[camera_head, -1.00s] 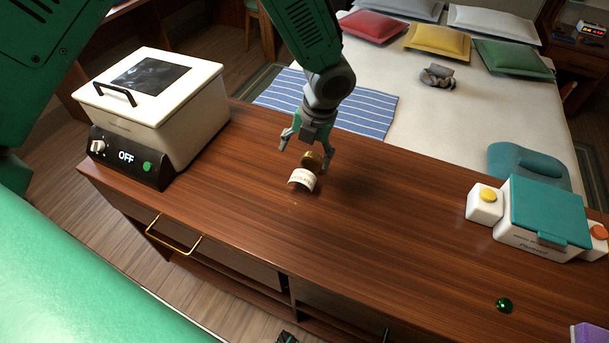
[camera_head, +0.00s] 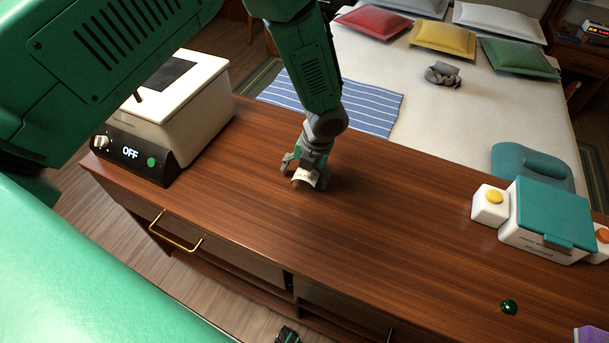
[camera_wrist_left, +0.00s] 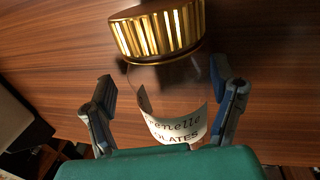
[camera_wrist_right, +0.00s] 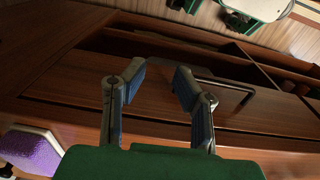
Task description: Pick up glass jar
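The glass jar has a ribbed gold lid (camera_wrist_left: 158,30) and a white label (camera_wrist_left: 175,128) with dark lettering, partly readable as chocolates. In the head view the jar (camera_head: 304,179) is on the wooden counter, mostly hidden by my left gripper (camera_head: 305,165). In the left wrist view my left gripper (camera_wrist_left: 165,92) is open, one finger on each side of the jar. A gap shows at the left finger; contact at the right finger cannot be told. My right gripper (camera_wrist_right: 160,80) is open and empty in front of the counter's drawers.
A white cooker (camera_head: 195,105) with an OFF display stands on the counter's left end. A white box with a teal lid (camera_head: 552,212), a green ball (camera_head: 509,307) and a purple sponge (camera_head: 590,334) are at the right. The middle counter (camera_head: 400,220) is clear.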

